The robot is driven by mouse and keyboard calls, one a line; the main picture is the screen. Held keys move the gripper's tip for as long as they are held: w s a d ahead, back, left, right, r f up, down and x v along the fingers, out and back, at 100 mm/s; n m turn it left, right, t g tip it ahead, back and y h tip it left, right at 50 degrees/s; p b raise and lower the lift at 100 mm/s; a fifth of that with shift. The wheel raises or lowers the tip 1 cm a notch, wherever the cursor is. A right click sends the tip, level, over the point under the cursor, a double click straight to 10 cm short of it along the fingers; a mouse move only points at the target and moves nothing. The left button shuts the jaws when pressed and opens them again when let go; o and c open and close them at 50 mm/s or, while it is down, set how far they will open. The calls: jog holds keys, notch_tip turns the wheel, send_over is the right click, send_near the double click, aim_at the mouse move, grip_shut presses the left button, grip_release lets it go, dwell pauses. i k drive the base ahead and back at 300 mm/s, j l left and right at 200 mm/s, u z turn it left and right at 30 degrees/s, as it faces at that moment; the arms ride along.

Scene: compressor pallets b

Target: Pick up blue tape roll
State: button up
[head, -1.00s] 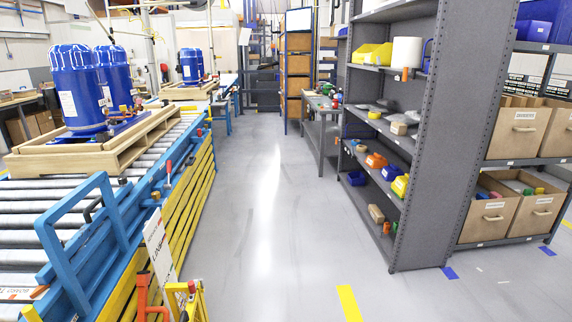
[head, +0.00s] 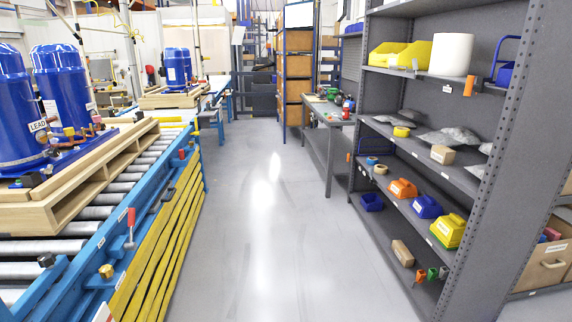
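A small blue roll (head: 372,160), which looks like the blue tape roll, lies at the far end of a middle shelf of the grey shelving unit (head: 515,150) on the right. A tan roll (head: 381,169) lies just in front of it on the same shelf. The blue roll is small in the picture and its details cannot be made out. My gripper is not in view.
A clear grey floor aisle (head: 270,210) runs ahead. A roller conveyor (head: 100,212) with blue compressors on wooden pallets (head: 110,165) lines the left. Beyond the shelving, a grey workbench (head: 328,115) stands on the right. A yellow roll (head: 401,131) lies one shelf higher.

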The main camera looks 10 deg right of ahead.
aim_at(373, 161)
jog(key=i, duration=3.7)
jog(key=i+z, duration=0.1)
jog(key=i, duration=0.5)
jog(key=i+j+z, duration=0.1)
jog(key=i, duration=0.5)
jog(key=i+j+z, duration=0.1)
jog(key=i, duration=0.5)
jog(key=i+j+z, duration=0.15)
jog(key=i+z, duration=0.35)
jog(key=i+j+z, duration=0.25)
jog(key=z, duration=0.2)
jog(key=i+j+z, duration=0.25)
jog(key=j+z, duration=0.25)
jog(key=i+j+z, duration=0.2)
jog(key=j+z, duration=0.3)
jog(key=i+j+z, duration=0.25)
jog(key=j, duration=0.15)
jog(key=j+z, duration=0.2)
jog(key=j, duration=0.15)
jog(key=j+z, duration=0.25)
jog(key=j, duration=0.15)
jog(key=i, duration=0.4)
